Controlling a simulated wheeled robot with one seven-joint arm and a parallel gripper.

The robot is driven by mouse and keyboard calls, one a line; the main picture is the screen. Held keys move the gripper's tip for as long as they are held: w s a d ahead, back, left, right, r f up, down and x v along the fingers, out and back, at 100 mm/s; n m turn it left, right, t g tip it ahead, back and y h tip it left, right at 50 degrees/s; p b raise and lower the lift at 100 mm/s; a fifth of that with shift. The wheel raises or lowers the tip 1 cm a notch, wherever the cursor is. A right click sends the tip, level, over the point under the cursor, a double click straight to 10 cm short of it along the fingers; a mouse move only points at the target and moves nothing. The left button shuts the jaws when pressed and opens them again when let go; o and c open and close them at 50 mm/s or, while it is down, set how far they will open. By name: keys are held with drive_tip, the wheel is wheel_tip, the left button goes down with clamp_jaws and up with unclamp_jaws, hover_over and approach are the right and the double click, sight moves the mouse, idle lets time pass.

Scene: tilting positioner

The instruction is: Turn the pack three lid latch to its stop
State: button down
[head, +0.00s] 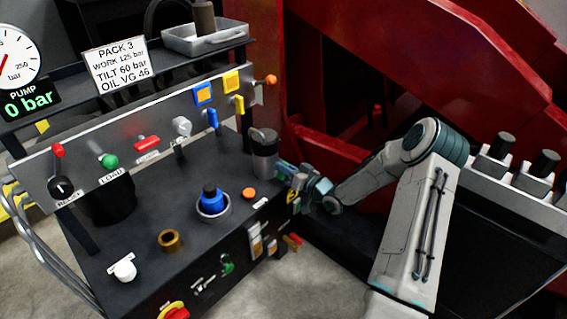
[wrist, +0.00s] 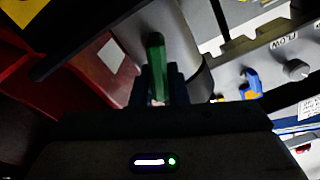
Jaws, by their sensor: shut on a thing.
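My gripper (head: 283,171) reaches in from the right to the grey metal canister (head: 265,160) at the right end of the pack's black bench. In the wrist view, my gripper (wrist: 157,86) is shut on an upright green handle (wrist: 156,55) in front of the canister (wrist: 184,50). This green handle looks like the lid latch. Its lower part is hidden between the fingers, and its pivot and stop cannot be made out. The placard reading PACK 3 (head: 119,65) stands behind the bench.
A panel (head: 127,143) with several coloured levers and knobs stands behind the bench top, close to the canister. A blue knob (head: 211,201) and a brass ring (head: 171,241) sit on the bench. Red machinery (head: 325,150) is behind my arm. Bare floor lies in front.

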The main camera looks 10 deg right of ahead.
drive_tip(key=m+p, duration=0.1)
drive_tip(key=m, duration=0.1)
drive_tip(key=m+p, duration=0.1)
drive_tip(key=m, duration=0.1)
drive_tip(key=m+p, duration=0.1)
drive_tip(key=m, duration=0.1)
drive_tip(key=shift+w+d+f+m, duration=0.15)
drive_tip(key=shift+d+f+m, duration=0.1)
drive_tip(key=shift+d+m, duration=0.05)
drive_tip(key=m, duration=0.1)
drive_tip(key=m+p, duration=0.1)
drive_tip(key=m, duration=0.1)
drive_tip(key=shift+f, duration=0.25)
drive_tip(key=shift+f+m, duration=0.25)
drive_tip(key=shift+m, duration=1.35)
drive_tip(key=c, duration=1.4)
unclamp_jaws()
drive_tip(key=shift+c, duration=0.2)
drive_tip(key=p+v, duration=0.3)
drive_tip(key=v, duration=1.1)
